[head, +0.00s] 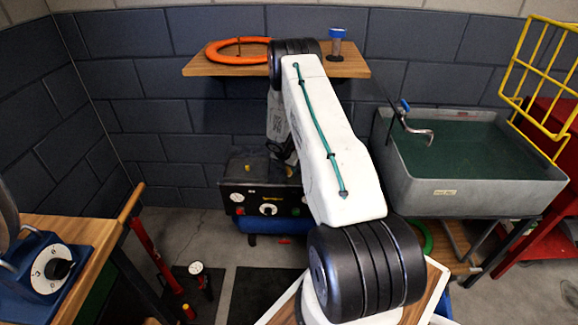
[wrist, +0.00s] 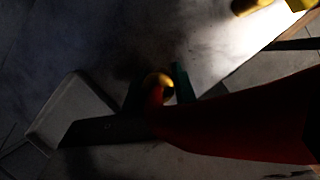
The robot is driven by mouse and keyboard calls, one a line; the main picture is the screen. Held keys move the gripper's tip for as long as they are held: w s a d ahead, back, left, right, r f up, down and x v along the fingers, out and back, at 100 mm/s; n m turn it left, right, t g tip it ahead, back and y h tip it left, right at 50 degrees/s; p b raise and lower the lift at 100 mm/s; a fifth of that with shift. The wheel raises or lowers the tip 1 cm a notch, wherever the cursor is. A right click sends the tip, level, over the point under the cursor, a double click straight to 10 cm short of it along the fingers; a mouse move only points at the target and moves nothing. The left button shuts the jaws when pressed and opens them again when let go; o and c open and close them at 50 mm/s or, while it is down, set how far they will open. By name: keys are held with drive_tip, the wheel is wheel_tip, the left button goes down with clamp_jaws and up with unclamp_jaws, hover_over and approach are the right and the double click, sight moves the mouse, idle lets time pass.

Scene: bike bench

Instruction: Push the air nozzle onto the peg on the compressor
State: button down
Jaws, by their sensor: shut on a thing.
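The compressor (head: 240,198) is a black box with a gauge and coloured knobs on its front, low against the back wall in the head view. My arm reaches down over its top right. A small yellow piece (head: 271,143) shows above it, possibly the peg or part of the nozzle. In the dark wrist view my gripper (wrist: 160,85) has green fingers shut around a red piece with a yellow end, which I take as the air nozzle (wrist: 220,125). Whether the nozzle touches the peg is hidden by my arm and the shadow.
A wooden shelf (head: 218,68) above holds an orange ring (head: 225,52) and a blue-topped jar (head: 337,45). A grey sink (head: 480,190) stands at right, a workbench (head: 75,228) at left. A floor pump (head: 197,270) stands in front.

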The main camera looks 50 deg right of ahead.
drive_tip(key=shift+f, duration=0.2)
drive_tip(key=c, duration=1)
unclamp_jaws()
drive_tip(key=shift+c, duration=0.2)
drive_tip(key=shift+r, duration=0.1)
drive_tip(key=v, duration=0.7)
drive_tip(key=shift+r, duration=0.4)
drive_tip(key=shift+s+a, duration=0.1)
drive_tip(key=shift+a, duration=0.05)
